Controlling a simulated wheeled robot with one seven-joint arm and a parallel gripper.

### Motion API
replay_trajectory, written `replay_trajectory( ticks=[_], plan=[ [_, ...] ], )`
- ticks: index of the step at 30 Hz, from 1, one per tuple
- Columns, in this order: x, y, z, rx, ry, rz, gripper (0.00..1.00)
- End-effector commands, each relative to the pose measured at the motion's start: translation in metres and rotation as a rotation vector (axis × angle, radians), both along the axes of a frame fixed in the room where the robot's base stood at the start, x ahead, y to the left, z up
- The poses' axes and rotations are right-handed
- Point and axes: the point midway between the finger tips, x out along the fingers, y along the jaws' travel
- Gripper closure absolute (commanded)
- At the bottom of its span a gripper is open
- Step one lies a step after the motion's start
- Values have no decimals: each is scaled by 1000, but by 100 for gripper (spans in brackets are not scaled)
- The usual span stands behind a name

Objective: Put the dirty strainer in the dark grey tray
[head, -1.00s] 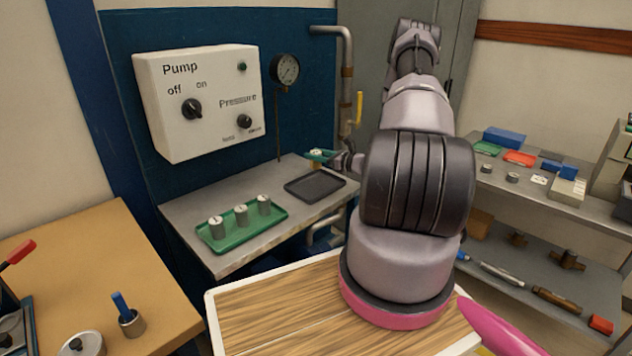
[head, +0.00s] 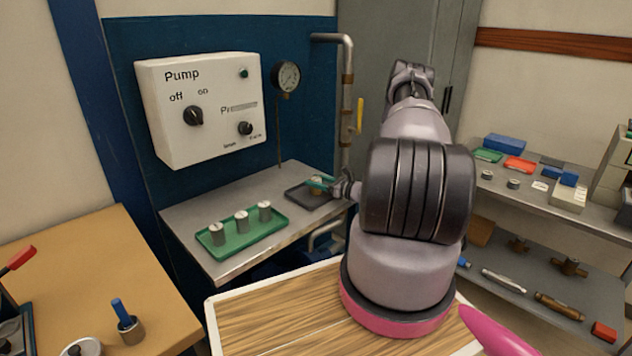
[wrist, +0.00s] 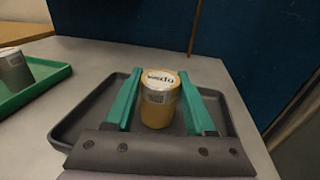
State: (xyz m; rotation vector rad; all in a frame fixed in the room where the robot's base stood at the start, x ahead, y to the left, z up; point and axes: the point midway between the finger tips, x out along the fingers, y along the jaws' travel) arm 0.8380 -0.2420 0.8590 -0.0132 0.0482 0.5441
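The dirty strainer (wrist: 159,100) is a short upright cylinder, stained yellow-brown, with a pale printed top. It is between the two green fingers of my gripper (wrist: 161,88), which appear closed against its sides near the tips. In the wrist view it is inside the outline of the dark grey tray (wrist: 82,112); I cannot tell whether its base touches the floor. In the head view, my gripper (head: 320,184) reaches over the dark grey tray (head: 300,196) from the right, and the strainer (head: 317,180) is partly hidden by a finger.
A green tray (head: 243,253) with several grey strainers stands left of the dark grey tray on the metal bench (head: 190,212). The pump panel (head: 200,110) and the pipe (head: 347,100) are behind. Bare bench lies between the trays.

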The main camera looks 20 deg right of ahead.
Motion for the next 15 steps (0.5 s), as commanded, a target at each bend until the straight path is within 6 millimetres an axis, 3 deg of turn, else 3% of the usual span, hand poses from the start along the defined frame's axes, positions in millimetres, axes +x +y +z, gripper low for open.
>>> replay_trajectory(
  ticks=[12, 15],
  plan=[
    [0, 0, 3, -1, -1, 0, 19],
    [-8, -6, 3, 0, 1, -1, 19]
  ],
)
